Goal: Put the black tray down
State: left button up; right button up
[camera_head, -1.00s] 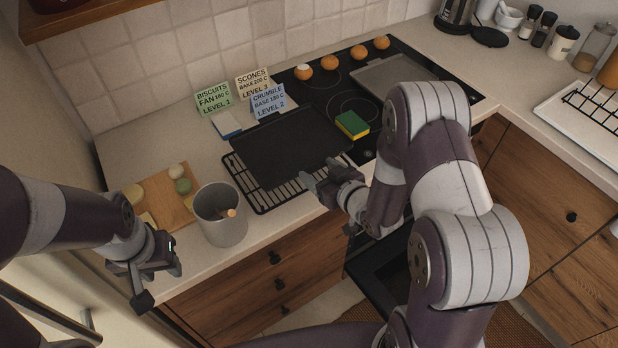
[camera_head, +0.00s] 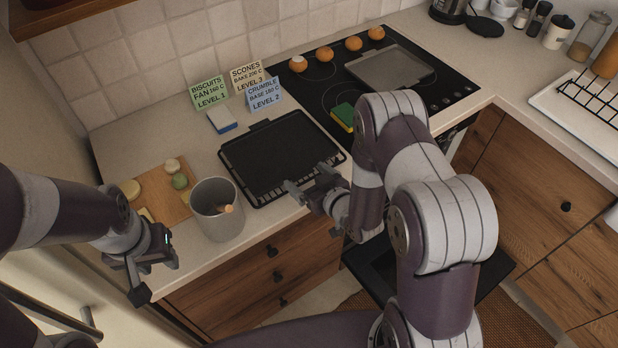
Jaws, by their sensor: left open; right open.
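My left gripper (camera_head: 152,278) is open and empty in front of the counter's edge, at lower left.
A grey pot (camera_head: 216,222) and a wooden board (camera_head: 160,190) stand left of the tray. Recipe cards (camera_head: 208,92) and a blue-white sponge (camera_head: 222,120) are behind it. A green-yellow sponge (camera_head: 343,114) and a grey tray (camera_head: 390,66) are on the hob. An open oven door (camera_head: 376,272) juts out below.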

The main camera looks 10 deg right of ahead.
jog(key=shift+r, duration=0.1)
jog(key=s+d+r+m+g+h+b, duration=0.1)
jog(key=s+d+r+g+h, duration=0.45)
jog(key=s, duration=0.45)
jog(key=s+a+r+m+g, duration=0.1)
jog(key=s+r+m+g, duration=0.1)
jog(key=s+r+g, duration=0.3)
jog(key=s+g, duration=0.1)
jog(key=s, duration=0.3)
jog(key=shift+a+m+y, duration=0.15)
jog(key=shift+m+y, duration=0.2)
jog(key=shift+m, duration=0.05)
dwell(0.4)
